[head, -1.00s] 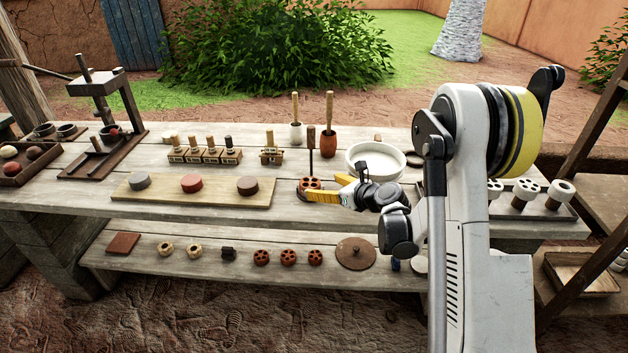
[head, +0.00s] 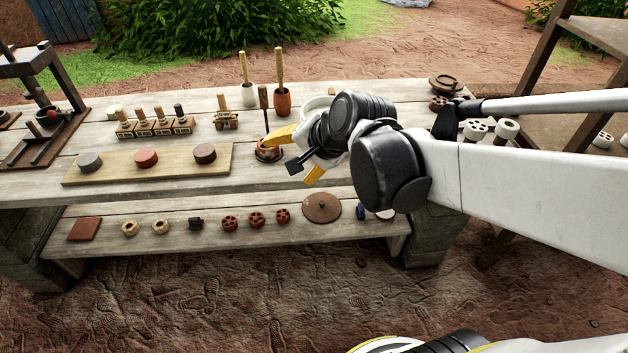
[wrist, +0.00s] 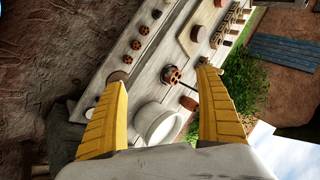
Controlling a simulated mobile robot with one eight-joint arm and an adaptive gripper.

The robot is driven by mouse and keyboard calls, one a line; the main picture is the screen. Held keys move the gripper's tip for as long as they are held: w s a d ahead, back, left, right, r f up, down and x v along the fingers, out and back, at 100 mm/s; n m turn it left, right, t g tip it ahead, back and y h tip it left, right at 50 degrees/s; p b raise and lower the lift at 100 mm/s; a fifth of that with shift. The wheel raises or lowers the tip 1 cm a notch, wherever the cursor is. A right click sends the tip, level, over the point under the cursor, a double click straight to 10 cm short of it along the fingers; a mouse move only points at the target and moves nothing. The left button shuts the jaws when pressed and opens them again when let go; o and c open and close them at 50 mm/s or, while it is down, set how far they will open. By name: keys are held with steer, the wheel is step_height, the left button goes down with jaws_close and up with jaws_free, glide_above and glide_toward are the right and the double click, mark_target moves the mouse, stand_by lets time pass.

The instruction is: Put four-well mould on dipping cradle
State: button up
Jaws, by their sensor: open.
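The four-well mould (head: 268,153) is a reddish-brown round block, partly covered by my finger in the head view. In the wrist view the mould (wrist: 172,75) shows its dark wells and lies between the lines of my fingers, some way beyond the tips. The dipping cradle shows mainly as a dark upright handle (head: 264,108) rising at the mould. The mould appears to rest on the cradle's base, but the base is mostly hidden. My gripper (head: 285,160) is open and empty, just right of the mould; its spread yellow fingers also show in the wrist view (wrist: 163,76).
A wooden board (head: 120,172) with three discs lies left on the bench. A pot with a pestle (head: 282,101) stands behind the mould, and a white basin (wrist: 158,124) is close by. The lower shelf holds several similar moulds (head: 256,219) and a round lid (head: 321,207).

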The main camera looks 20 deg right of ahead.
steer(key=s+d+n+g+h, duration=0.1)
steer(key=s+n+h, duration=0.1)
steer(key=s+n, duration=0.8)
steer(key=s, duration=0.3)
steer(key=shift+s+d+n+h, duration=0.25)
steer(key=shift+d+n+h, duration=0.05)
steer(key=shift+d+h, duration=0.1)
